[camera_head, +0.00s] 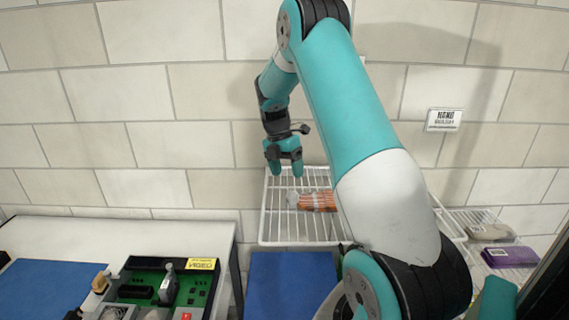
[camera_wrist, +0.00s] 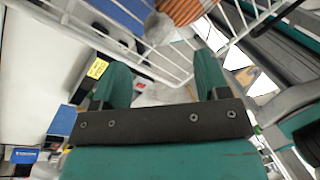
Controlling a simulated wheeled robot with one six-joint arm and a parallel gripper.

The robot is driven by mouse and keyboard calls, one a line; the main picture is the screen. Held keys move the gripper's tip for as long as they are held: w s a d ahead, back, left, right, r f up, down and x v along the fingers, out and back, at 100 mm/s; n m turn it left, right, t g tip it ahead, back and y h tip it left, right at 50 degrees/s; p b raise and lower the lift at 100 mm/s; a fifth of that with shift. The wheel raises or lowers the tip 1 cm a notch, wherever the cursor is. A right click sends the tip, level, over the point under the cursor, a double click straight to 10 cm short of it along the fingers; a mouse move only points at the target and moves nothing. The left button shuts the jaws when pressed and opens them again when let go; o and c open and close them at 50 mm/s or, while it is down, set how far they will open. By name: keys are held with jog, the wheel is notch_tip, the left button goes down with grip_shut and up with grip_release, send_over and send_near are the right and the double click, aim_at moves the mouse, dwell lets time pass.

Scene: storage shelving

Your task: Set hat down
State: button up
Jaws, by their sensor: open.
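The hat (camera_head: 318,201) is orange-brown and striped with a grey pompom. It lies on the white wire shelf (camera_head: 270,222), with its right end close to or behind my arm in the head view. In the wrist view the hat (camera_wrist: 184,10) shows at the top edge, partly cut off, pompom toward my fingers. My gripper (camera_head: 286,172) is open and points down above the shelf, behind and a little left of the hat's pompom. In the wrist view the space between my gripper's fingers (camera_wrist: 158,75) holds nothing, and the hat is apart from them.
A lower wire shelf on the right holds a purple package (camera_head: 509,256) and a grey-beige item (camera_head: 490,232). A white table (camera_head: 190,232) at the left bears a green circuit board (camera_head: 150,291). The shelf left of the hat is bare.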

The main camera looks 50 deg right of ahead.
jog(key=s+a+r+m+t, duration=0.15)
jog(key=a+r, duration=0.25)
jog(key=a, duration=0.5)
jog(key=s+a+r+m+y, duration=0.1)
jog(key=a+r+m, duration=0.25)
jog(key=a, duration=0.45)
jog(key=s+a+r+m+t, duration=0.15)
jog(key=a+r, duration=0.25)
jog(key=a, duration=0.5)
jog(key=s+a+m+y, duration=0.3)
jog(key=s+a+m, duration=0.2)
jog(key=s+a, duration=0.9)
jog(key=s, duration=0.4)
jog(key=shift+a+r+m, duration=0.3)
jog(key=shift+a+m, duration=0.05)
jog(key=shift+a, duration=0.05)
